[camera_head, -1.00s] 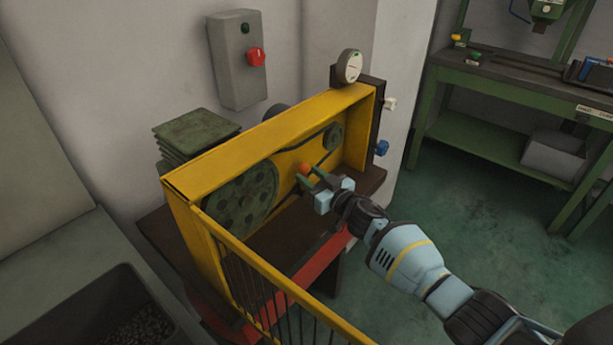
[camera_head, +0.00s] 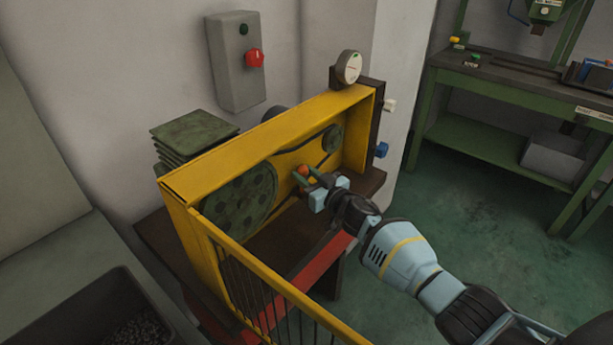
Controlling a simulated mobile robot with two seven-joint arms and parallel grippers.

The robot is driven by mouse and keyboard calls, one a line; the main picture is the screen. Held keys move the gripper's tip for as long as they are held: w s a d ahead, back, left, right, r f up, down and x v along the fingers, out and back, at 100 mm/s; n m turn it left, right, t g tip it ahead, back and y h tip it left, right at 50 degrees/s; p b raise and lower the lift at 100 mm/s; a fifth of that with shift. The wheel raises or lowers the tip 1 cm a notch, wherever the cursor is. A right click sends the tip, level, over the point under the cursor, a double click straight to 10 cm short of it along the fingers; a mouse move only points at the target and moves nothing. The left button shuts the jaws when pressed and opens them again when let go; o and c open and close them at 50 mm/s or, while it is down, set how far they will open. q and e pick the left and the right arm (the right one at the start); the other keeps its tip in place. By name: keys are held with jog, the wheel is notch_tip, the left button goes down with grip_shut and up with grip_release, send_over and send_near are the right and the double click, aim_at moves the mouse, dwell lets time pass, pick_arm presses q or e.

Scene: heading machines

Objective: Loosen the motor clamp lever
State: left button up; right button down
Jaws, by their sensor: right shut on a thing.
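The motor clamp lever shows as an orange-red knob (camera_head: 302,171) inside the yellow guard housing, between the large green pulley (camera_head: 243,199) and the small green pulley (camera_head: 332,138). My right gripper (camera_head: 307,177) reaches in from the lower right and is shut on the knob. Its fingers hide part of the knob, and the lever's shaft is hard to make out. My left gripper is not in view.
The yellow housing (camera_head: 270,137) surrounds the pulleys, with a barred yellow gate (camera_head: 262,270) open toward the front. A gauge (camera_head: 349,67) tops it. A grey box with a red button (camera_head: 255,58) hangs behind. Green floor (camera_head: 440,220) is free at right.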

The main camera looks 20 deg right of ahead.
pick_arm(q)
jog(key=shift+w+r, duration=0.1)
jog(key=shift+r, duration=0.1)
pick_arm(e)
jog(key=shift+d, duration=0.1)
jog(key=shift+w+d+r+m+p, duration=0.2)
jog(key=shift+w+d+m+p, duration=0.2)
jog(key=shift+m+p, duration=0.3)
jog(key=d+f+m, duration=0.1)
jog(key=m, duration=0.1)
jog(key=w+d+f+m+g, duration=0.1)
jog(key=m, duration=0.2)
jog(key=w+d+f+m+g, duration=0.1)
jog(key=d+m, duration=0.1)
jog(key=shift+w+f+m, duration=0.1)
jog(key=shift+w+m, duration=0.1)
jog(key=shift+m, duration=0.1)
jog(key=shift+w+d+f+m+b, duration=0.2)
jog(key=shift+d+f+m+b, duration=0.15)
jog(key=shift+m, duration=0.35)
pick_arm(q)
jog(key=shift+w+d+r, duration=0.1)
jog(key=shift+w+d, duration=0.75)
pick_arm(e)
jog(key=shift+f+y, duration=0.1)
jog(key=shift+y, duration=0.3)
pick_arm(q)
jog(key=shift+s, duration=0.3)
